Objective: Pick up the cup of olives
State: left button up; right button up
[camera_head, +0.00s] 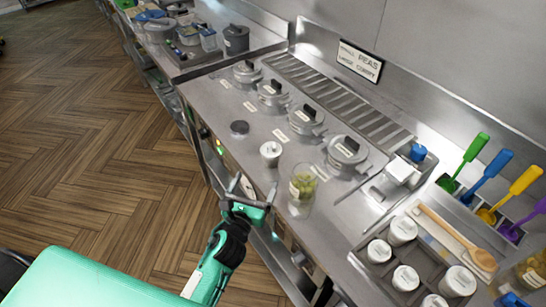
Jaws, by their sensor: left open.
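The cup of olives (302,188) is a clear cup with green olives inside. It stands upright near the front edge of the steel counter, right of a small white-lidded container. My left gripper (252,188) is open and empty at the counter's front edge, to the left of the cup and apart from it. My right gripper is not in the picture.
A small white-lidded container (270,152) and a dark knob-like piece (239,128) stand nearby. Lidded pots (346,152) line the range behind. At right are a tray of white jars (403,229), a wooden spoon (457,236) and coloured spatulas (488,175).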

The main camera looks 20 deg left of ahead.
aim_at(268, 158)
pick_arm(q)
jog(key=w+p, duration=0.1)
jog(key=w, duration=0.6)
jog(key=shift+r+p, duration=0.1)
jog(key=shift+p, duration=0.25)
jog(key=shift+w, duration=0.7)
jog(key=w+p, duration=0.2)
jog(key=w, duration=0.2)
jog(key=shift+d, duration=0.2)
jog(key=shift+w+f, duration=0.2)
jog(key=shift+w, duration=0.3)
jog(key=shift+c, duration=0.7)
jog(key=c, duration=0.8)
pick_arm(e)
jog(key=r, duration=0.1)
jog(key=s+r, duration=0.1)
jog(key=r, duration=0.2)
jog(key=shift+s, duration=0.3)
